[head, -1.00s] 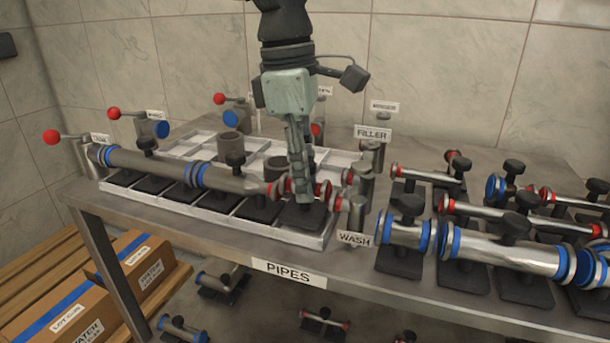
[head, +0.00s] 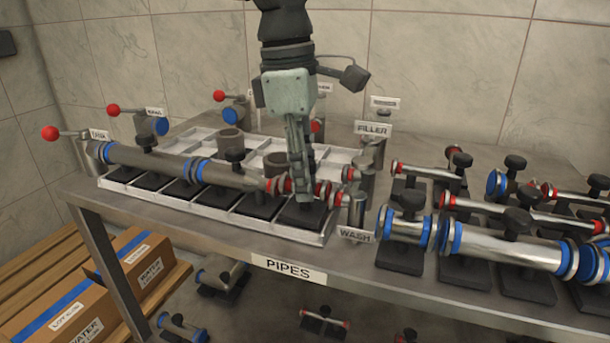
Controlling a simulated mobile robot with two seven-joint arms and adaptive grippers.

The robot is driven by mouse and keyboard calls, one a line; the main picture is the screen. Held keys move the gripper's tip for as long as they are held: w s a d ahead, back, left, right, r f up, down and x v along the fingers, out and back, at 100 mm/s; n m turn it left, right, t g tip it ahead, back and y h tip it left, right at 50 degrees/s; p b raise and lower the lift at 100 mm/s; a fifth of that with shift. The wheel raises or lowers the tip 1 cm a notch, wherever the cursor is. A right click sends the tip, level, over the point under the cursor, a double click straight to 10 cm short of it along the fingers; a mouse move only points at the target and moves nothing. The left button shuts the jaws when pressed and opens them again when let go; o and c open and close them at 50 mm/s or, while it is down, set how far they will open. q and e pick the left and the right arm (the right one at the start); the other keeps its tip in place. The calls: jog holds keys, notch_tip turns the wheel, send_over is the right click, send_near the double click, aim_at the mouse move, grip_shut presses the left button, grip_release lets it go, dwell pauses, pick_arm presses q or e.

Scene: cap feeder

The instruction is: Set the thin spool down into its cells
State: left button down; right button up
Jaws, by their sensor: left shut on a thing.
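The thin spool (head: 325,191), a narrow metal pipp with red rings and a dark base, is at the right end of the front row of the white tray (head: 230,226). My left gripper (head: 303,192) points down and is shut on it, hiding its middle. Its dark base (head: 302,213) is low over or in the front right cell; I cannot tell whether it touches the cell floor. Left of it, a long grey pipe with blue rings (head: 230,180) lies in line along the front row. My right gripper is not in view.
Posts labelled FILLER (head: 373,129) and WASH (head: 356,235) stand close to the tray's right end. Red-ringed and blue-ringed spools (head: 505,245) crowd the table's right. Grey cylinders (head: 230,143) stand in the back cells; other back cells are empty.

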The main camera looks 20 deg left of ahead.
pick_arm(q)
jog(key=shift+f+b, duration=0.4)
jog(key=shift+f, duration=0.1)
jog(key=c, duration=1.2)
grip_release()
jog(key=r, duration=0.4)
jog(key=a+r, duration=0.1)
jog(key=r, duration=0.7)
jog(key=shift+s+a, duration=0.15)
jog(key=shift+a, duration=0.1)
